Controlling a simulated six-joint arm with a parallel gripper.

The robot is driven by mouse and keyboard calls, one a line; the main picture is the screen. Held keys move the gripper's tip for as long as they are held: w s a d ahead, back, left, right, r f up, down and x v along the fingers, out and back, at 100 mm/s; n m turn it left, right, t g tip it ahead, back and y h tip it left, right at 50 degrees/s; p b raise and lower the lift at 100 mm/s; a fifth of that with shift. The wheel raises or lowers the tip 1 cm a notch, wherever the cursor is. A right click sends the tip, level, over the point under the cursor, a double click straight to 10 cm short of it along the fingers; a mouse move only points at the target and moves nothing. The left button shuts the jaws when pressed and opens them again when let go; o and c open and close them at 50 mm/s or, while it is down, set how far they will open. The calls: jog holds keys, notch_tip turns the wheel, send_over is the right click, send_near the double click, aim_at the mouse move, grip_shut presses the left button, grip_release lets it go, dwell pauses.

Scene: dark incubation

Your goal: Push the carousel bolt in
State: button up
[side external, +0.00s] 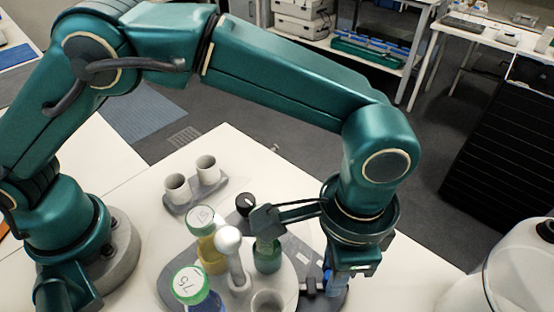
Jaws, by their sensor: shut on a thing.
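The carousel (293,269) is a light round plate on a dark grey base (172,270), with a white round-topped post (229,245) in its middle. My gripper (329,284) points down at the carousel's right edge. Its jaws are shut on a small part there, which appears to be the grey carousel bolt (309,287). The bolt is small and partly hidden by the fingers, so how far in it sits cannot be told.
Bottles stand on the carousel: yellow (211,256), blue with a green cap (191,286), and green (267,258) close to my wrist. An empty cup place (267,302) is in front. Two white cups (192,181) stand behind left. A white rounded device (515,270) is at right.

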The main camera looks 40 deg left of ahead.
jog(key=shift+s+a, duration=0.55)
jog(key=o, duration=0.7)
jog(key=shift+w, duration=0.1)
jog(key=shift+w+d, duration=0.6)
jog(key=shift+d, duration=0.05)
jog(key=shift+r, duration=2.25)
